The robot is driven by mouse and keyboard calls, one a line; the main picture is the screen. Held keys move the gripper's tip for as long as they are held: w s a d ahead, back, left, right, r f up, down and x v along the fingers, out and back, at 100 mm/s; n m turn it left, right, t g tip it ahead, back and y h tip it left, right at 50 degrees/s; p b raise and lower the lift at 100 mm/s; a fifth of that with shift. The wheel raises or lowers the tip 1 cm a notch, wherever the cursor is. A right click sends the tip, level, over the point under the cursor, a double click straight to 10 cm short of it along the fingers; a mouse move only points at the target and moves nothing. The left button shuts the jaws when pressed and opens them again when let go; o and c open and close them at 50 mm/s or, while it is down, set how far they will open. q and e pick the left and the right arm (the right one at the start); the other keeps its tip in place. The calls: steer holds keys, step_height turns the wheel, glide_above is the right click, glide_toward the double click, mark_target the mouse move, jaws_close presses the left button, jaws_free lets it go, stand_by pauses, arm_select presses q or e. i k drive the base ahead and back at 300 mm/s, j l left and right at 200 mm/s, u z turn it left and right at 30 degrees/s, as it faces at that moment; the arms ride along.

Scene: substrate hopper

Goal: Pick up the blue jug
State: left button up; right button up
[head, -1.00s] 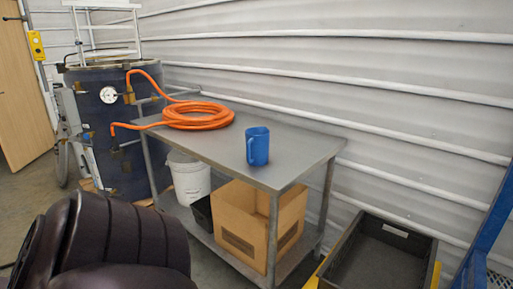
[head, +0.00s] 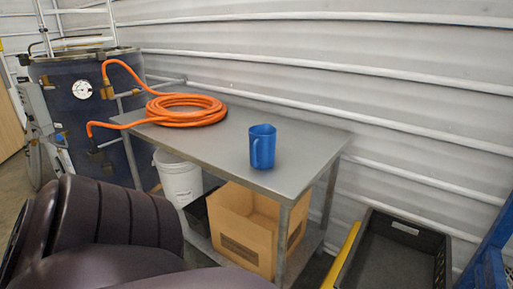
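The blue jug (head: 264,148) stands upright on the grey metal table (head: 230,150), close to its front edge and right of the middle. Its handle faces the front left. Nothing touches the jug. A dark part of my own arm fills the lower left of the head view, in front of the table. Neither of my grippers shows in the head view.
An orange hose (head: 187,110) lies coiled on the table's left part and runs to a dark drum (head: 85,110). A cardboard box (head: 245,225) and a white bucket (head: 180,178) sit on the lower shelf. A black crate (head: 392,250) stands right. The tabletop around the jug is clear.

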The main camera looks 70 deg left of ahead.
mark_target(262, 137)
steer(key=k+j, duration=0.1)
steer(key=j, duration=0.5)
steer(key=k+j, duration=0.1)
steer(key=j, duration=1.05)
steer(key=k+z, duration=0.05)
